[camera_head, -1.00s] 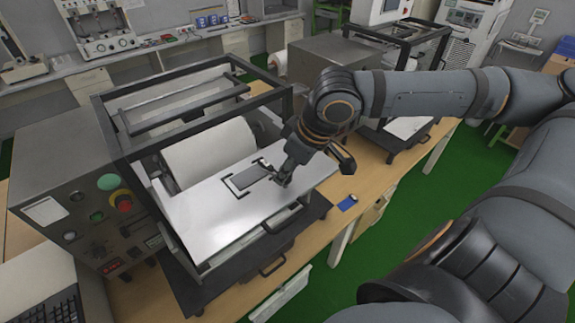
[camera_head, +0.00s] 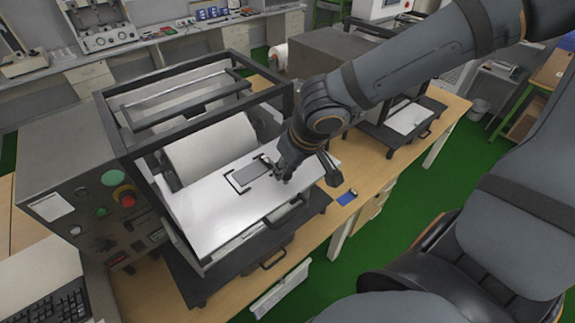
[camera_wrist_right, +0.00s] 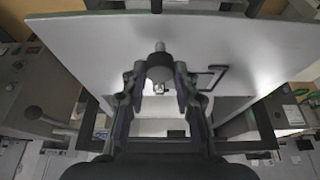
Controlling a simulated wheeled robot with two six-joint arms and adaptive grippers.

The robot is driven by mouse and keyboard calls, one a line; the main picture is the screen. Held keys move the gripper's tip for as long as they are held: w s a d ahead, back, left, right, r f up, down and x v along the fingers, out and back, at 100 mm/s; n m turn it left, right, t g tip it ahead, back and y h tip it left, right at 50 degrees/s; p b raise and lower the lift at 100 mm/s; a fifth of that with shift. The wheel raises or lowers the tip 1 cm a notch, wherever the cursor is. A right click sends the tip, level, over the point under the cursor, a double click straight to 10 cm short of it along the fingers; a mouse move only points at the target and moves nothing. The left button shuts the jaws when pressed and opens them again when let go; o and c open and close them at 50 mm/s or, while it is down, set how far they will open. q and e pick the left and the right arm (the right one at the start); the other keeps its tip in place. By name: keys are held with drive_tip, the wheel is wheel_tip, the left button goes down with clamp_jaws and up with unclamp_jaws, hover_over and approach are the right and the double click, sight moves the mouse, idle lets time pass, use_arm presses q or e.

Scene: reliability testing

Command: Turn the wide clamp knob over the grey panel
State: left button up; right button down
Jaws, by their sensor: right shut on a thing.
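The grey panel (camera_head: 249,173) lies on the white top plate, bordered by black corner brackets. My right gripper (camera_head: 281,174) is at the right end of the panel, low over the plate. In the right wrist view the right gripper (camera_wrist_right: 160,85) is shut on the clamp knob (camera_wrist_right: 160,70), a dark arched part between its fingertips. A short light post shows just beyond it. In the head view the fingers mostly hide the knob, so its turn angle cannot be read. My left gripper is out of view.
The white plate (camera_head: 215,215) sits in a black-framed machine on a wooden bench. A white roll (camera_head: 210,148) lies behind the plate. A control box with a red button (camera_head: 124,195) stands at left. A second machine stands behind my right arm.

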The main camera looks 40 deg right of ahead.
drive_tip(key=c, duration=1)
unclamp_jaws()
drive_tip(key=shift+a, duration=0.1)
